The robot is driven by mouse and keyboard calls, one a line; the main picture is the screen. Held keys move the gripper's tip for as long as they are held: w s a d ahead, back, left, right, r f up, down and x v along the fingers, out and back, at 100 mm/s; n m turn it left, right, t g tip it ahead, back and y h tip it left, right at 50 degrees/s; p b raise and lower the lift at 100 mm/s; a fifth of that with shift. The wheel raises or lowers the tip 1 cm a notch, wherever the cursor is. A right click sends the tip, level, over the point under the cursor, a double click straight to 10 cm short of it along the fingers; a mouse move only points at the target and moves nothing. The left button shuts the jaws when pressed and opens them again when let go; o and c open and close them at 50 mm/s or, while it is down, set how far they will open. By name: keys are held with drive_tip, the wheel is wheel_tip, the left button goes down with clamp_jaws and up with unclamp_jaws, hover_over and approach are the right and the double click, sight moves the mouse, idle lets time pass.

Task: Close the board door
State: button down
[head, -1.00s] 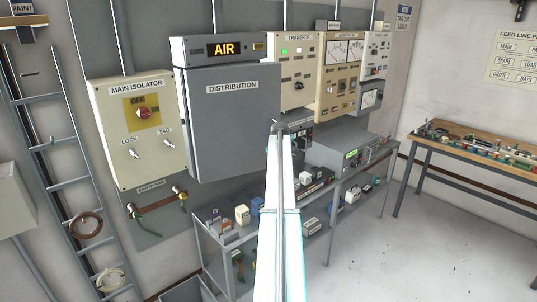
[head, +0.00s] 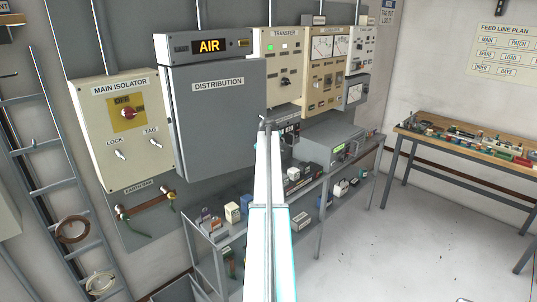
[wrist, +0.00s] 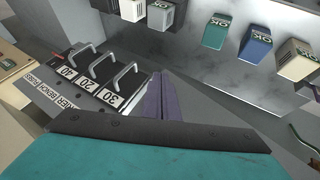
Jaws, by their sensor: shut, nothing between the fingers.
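The grey board door (head: 215,120), labelled DISTRIBUTION, stands in the left half of the head view. Its right edge reaches past the AIR header box (head: 207,46) above, and its face looks a little forward of that box. How far it is open I cannot tell. My gripper (head: 268,124) is shut and empty, its tip seen at the door's lower right edge. Whether it touches the door is unclear. In the wrist view the shut fingers (wrist: 160,95) point toward a panel with handles (wrist: 88,75) marked 20, 40 and 30. The door is not recognisable there.
The main isolator box (head: 122,132) is left of the door. A shelf bench (head: 225,240) with small boxes runs below and right of it, carrying a grey instrument (head: 330,150). Control panels (head: 283,70) hang behind my gripper.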

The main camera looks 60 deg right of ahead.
drive_tip(key=s+r+b, duration=0.4)
drive_tip(key=s+r, duration=0.4)
drive_tip(key=s, duration=0.1)
drive_tip(key=shift+a+b, duration=0.3)
idle(0.4)
